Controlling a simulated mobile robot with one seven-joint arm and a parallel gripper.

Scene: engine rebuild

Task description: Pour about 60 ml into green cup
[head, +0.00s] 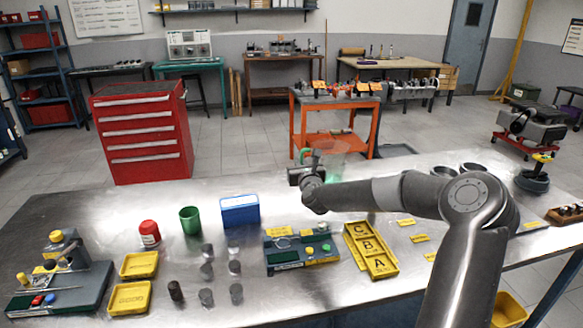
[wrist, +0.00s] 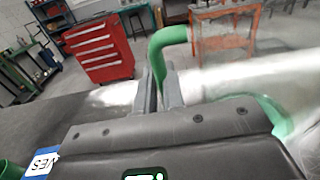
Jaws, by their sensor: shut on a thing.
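The green cup (head: 190,221) stands upright on the steel table, left of the blue box; its inside cannot be made out. A green edge, probably the cup (wrist: 11,170), shows at the lower left of the wrist view. My gripper (head: 312,165) is raised above the table, right of the cup and beyond the blue box. It is shut on the green handle (wrist: 158,52) of a clear jug (head: 334,163), with the handle between the fingers (wrist: 160,88). The jug is see-through and faint; its liquid level cannot be told.
The blue box (head: 240,212) stands between the cup and my gripper. A red-capped bottle (head: 149,234) is left of the cup. Several dark cylinders (head: 207,270), yellow trays (head: 130,298) and a lettered yellow tray (head: 371,250) lie nearer. A red tool cabinet (head: 142,132) stands behind the table.

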